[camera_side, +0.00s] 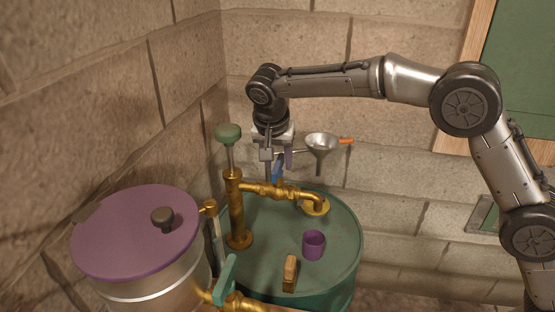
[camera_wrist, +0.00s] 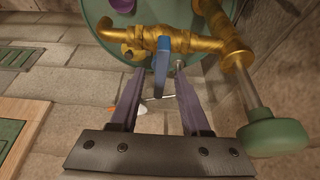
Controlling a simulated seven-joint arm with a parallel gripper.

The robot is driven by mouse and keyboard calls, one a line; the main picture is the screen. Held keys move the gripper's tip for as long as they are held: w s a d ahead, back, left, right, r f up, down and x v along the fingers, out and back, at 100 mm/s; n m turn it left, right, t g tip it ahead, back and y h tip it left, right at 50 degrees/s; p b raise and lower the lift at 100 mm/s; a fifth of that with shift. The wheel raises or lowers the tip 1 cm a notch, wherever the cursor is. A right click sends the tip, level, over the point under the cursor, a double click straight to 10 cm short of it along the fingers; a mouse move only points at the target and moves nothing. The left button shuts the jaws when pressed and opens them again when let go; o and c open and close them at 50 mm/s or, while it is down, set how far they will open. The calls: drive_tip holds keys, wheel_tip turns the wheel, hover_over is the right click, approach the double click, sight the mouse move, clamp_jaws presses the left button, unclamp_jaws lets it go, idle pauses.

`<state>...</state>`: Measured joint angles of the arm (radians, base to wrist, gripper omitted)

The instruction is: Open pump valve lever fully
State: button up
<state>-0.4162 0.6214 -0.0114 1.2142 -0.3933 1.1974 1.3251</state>
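The pump valve lever (camera_side: 277,174) is blue and stands up from the brass valve pipe (camera_side: 268,190). In the wrist view the blue lever (camera_wrist: 161,62) points toward the camera from the brass pipe (camera_wrist: 132,38). My gripper (camera_side: 278,168) is above the pipe, pointing down at the lever. In the wrist view my gripper (camera_wrist: 160,74) is open, with one finger on each side of the lever. A gap shows between the lever and each finger. In the side view the fingers partly hide the lever.
The brass pump (camera_side: 236,210) with its green knob (camera_side: 228,134) stands close left of my gripper. The green drum (camera_side: 345,235) carries a purple cup (camera_side: 314,246) and a small block (camera_side: 290,273). A purple-lidded pot (camera_side: 125,235) stands front left.

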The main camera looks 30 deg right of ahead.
clamp_jaws()
drive_tip(key=shift+r+n, duration=0.1)
drive_tip(key=shift+n, duration=0.3)
drive_tip(key=n+t+y, duration=0.1)
drive_tip(key=n, duration=0.2)
drive_tip(key=shift+d+n, duration=0.15)
drive_tip(key=shift+n, duration=0.25)
drive_tip(key=n+y, duration=0.2)
drive_tip(key=n, duration=0.2)
drive_tip(key=shift+s+d, duration=0.1)
drive_tip(key=shift+d, duration=0.05)
drive_tip(key=n+y, duration=0.2)
drive_tip(key=n, duration=0.3)
drive_tip(key=shift+d, duration=0.1)
drive_tip(key=n, duration=0.2)
drive_tip(key=n+g+y, duration=0.1)
drive_tip(key=n, duration=0.1)
drive_tip(key=shift+n+y, duration=0.3)
drive_tip(key=shift+o, duration=0.4)
unclamp_jaws()
